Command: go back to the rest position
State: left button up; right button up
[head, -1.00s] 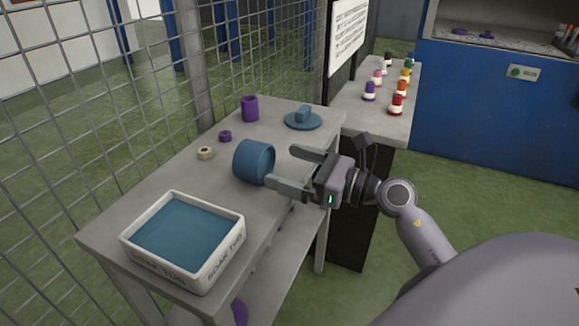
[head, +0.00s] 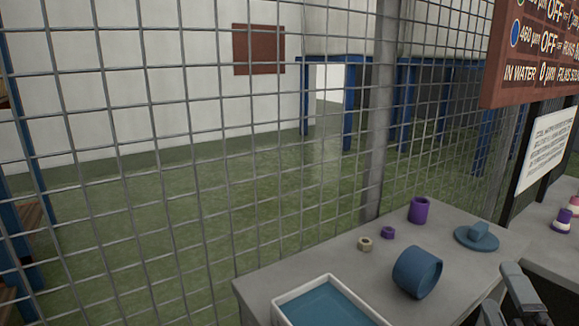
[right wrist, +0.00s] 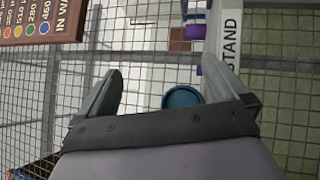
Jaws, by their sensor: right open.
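My right gripper (head: 508,298) is at the lower right of the head view, partly cut off by the bottom edge. Its fingers are apart with nothing between them. It is to the right of the blue cylinder (head: 416,272) and apart from it in the picture. In the right wrist view the open fingers (right wrist: 165,85) show, with a teal round thing (right wrist: 180,97) seen beyond them. My left gripper is not in view.
The grey table (head: 262,283) carries a white tub (head: 287,308), a purple cup (head: 419,210), a small purple ring (head: 387,233), a beige nut (head: 365,244) and a blue lid (head: 476,236). A wire mesh fence (head: 180,170) stands behind it. Signs (head: 535,55) hang at right.

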jog(key=s+a+f+m+g, duration=0.1)
jog(key=s+f+m+g, duration=0.35)
jog(key=f+m, duration=0.2)
jog(key=s+a+f+m+g, duration=0.1)
jog(key=s+f+m+g, duration=0.2)
jog(key=f+m+g, duration=0.35)
jog(key=s+a+f+m+g+y, duration=0.2)
jog(key=s+a+f+g+y, duration=0.3)
jog(key=s+a+f, duration=0.6)
jog(key=w+a+f+t+y, duration=0.2)
jog(key=w+a+f+t, duration=0.1)
jog(key=w+f+t, duration=0.25)
pick_arm(q)
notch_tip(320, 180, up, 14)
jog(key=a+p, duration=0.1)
jog(key=p, duration=1.5)
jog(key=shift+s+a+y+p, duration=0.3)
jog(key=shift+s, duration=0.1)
pick_arm(e)
notch_tip(320, 180, up, 15)
jog(key=d, duration=0.1)
jog(key=shift+s+h, duration=0.3)
jog(key=shift+h, duration=0.1)
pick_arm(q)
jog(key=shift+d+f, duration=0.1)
pick_arm(e)
jog(key=shift+d+t, duration=0.1)
jog(key=shift+t, duration=0.15)
